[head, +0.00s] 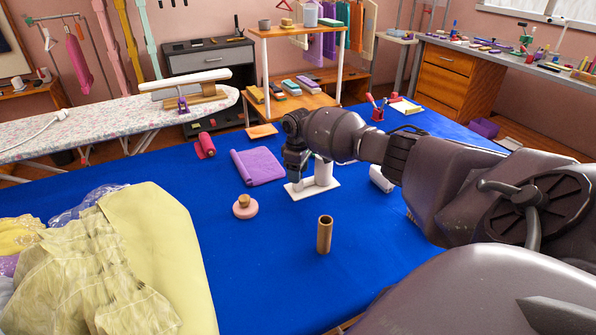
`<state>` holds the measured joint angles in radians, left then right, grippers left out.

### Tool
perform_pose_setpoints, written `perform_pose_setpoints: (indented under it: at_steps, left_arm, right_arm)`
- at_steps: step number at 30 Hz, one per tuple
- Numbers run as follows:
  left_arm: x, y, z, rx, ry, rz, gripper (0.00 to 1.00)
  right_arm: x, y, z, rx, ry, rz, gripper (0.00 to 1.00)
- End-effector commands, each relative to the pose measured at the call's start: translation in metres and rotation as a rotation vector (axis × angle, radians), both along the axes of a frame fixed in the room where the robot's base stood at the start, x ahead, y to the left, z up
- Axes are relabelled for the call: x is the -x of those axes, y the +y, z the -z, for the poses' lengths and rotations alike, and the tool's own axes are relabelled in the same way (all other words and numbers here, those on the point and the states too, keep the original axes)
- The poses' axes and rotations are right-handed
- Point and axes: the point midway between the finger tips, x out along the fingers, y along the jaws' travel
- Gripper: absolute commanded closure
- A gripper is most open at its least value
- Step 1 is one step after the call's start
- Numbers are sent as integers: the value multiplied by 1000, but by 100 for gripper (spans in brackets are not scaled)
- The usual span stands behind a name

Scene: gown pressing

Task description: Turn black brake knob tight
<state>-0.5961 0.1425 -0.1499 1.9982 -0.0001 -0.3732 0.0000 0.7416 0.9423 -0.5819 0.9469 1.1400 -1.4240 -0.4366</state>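My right gripper (296,172) points down just left of the cylinder, over the left part of the base. I cannot make out a black brake knob; the dark gripper and wrist cover that side of the stand. Whether the fingers touch or hold anything is too small to tell. My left gripper is not in view.
On the blue table (270,270) are a brown tube (324,235), a pink disc with a wooden knob (245,207), purple cloth (258,166), a red roll (205,145) and a white roll (381,179). A yellow gown (165,250) lies at left. The front middle is clear.

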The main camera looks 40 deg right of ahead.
Motion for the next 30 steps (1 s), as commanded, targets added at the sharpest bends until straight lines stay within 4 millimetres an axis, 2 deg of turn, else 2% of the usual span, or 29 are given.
perform_pose_setpoints:
  at_steps: [6,10,24,30]
  left_arm:
    - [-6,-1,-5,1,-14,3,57]
    - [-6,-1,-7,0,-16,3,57]
    - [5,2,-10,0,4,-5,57]
    - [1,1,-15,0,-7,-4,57]
  right_arm:
    - [0,0,-1,1,-1,-1,44]
    - [-1,0,-11,0,-4,-1,44]
    - [-1,0,-90,0,-4,-1,44]
    - [0,0,-106,1,-1,-1,44]
